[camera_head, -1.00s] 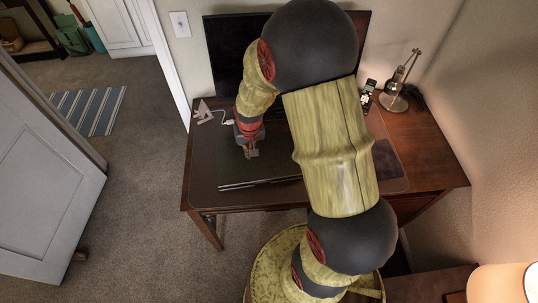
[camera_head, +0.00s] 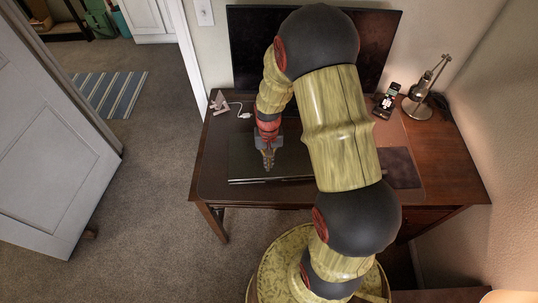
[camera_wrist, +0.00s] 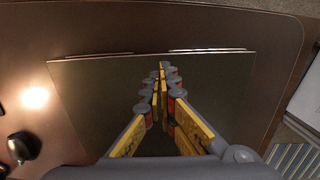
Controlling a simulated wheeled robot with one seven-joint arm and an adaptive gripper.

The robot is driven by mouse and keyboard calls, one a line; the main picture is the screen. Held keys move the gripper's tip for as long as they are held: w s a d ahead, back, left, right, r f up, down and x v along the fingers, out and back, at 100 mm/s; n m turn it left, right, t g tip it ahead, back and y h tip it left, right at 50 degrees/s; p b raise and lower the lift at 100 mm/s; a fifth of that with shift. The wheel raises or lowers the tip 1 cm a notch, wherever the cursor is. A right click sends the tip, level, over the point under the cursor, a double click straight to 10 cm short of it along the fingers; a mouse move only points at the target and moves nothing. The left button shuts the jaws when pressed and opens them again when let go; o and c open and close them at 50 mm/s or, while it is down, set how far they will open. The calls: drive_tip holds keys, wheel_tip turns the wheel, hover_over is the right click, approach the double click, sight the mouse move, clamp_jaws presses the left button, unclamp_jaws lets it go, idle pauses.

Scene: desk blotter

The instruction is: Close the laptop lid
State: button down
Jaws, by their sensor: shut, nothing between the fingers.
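The dark laptop (camera_head: 242,160) lies on the desk behind my arm, with its lid looking flat or nearly flat over the base. In the wrist view the glossy lid (camera_wrist: 100,90) fills the middle, with thin strips along its far edge. My gripper (camera_head: 267,168) points down over the lid near its front edge. In the wrist view its fingers (camera_wrist: 163,68) are together and empty, and they reflect in the surface. I cannot tell whether the tips touch the lid. My arm hides the laptop's right part in the head view.
A monitor (camera_head: 248,50) stands at the back of the desk (camera_head: 455,185). A lamp (camera_head: 418,108) and a phone on a stand (camera_head: 386,103) are at the right. A white cable (camera_head: 243,114) lies at the back left. A dark pad (camera_head: 402,168) lies right of my arm.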

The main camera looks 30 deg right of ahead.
sight(269, 175)
drive_tip(key=shift+s+a+f+b, duration=0.1)
drive_tip(key=shift+f+b, duration=0.1)
drive_tip(key=shift+f, duration=0.85)
drive_tip(key=shift+s+f+b, duration=0.1)
drive_tip(key=shift+f+b, duration=0.05)
drive_tip(key=shift+f, duration=0.85)
drive_tip(key=f, duration=0.2)
drive_tip(key=f+b, duration=0.1)
drive_tip(key=shift+s+a, duration=0.15)
drive_tip(key=shift+s, duration=0.1)
drive_tip(key=shift+s+r, duration=0.1)
wheel_tip(269, 175, up, 14)
drive_tip(key=p, duration=0.4)
drive_tip(key=shift+r+p, duration=0.15)
drive_tip(key=shift+p, duration=0.15)
